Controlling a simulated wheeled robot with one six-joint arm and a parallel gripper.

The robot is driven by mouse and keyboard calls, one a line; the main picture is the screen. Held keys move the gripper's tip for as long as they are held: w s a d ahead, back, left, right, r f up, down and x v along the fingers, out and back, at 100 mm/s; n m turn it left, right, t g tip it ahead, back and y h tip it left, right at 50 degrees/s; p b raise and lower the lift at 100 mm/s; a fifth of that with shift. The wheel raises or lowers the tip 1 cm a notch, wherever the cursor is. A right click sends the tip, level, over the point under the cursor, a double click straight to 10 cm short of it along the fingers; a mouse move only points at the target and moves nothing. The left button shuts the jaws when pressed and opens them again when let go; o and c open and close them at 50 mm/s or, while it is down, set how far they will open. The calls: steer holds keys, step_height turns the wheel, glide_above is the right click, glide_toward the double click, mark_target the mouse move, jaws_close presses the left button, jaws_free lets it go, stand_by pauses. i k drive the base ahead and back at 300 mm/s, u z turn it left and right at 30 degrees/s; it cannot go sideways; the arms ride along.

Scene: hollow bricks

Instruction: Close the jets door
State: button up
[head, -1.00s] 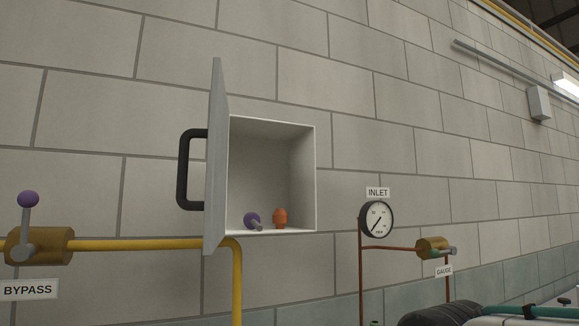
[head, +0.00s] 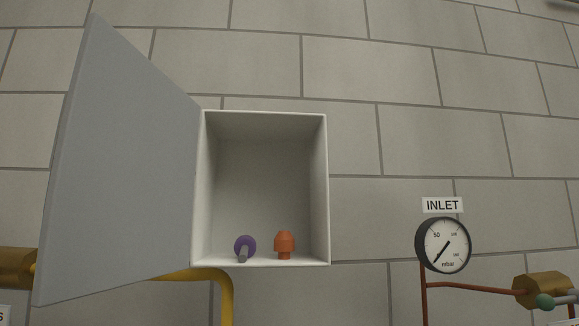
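The jets door (head: 120,170) is a flat grey panel, hinged on the left edge of a white wall box (head: 328,190). It stands wide open, swung out to the left, and I see its inner face. Its handle is hidden from this view. Inside the box, on its floor, are a purple knobbed piece (head: 245,247) lying towards me and an orange capped piece (head: 284,244) standing upright beside it. My gripper is not in the present view.
An INLET gauge (head: 443,245) with a copper pipe (head: 463,287) and a brass valve (head: 541,290) is at the lower right. A yellow pipe (head: 227,296) bends down below the box. A brass fitting (head: 16,268) shows at the left edge, behind the door.

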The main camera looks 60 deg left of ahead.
mark_target(118, 209)
steer(key=z, duration=0.3)
steer(key=k, duration=1.2)
steer(key=u, duration=0.8)
steer(key=k, duration=0.6)
steer(key=u, duration=1.05)
steer(key=i, duration=0.5)
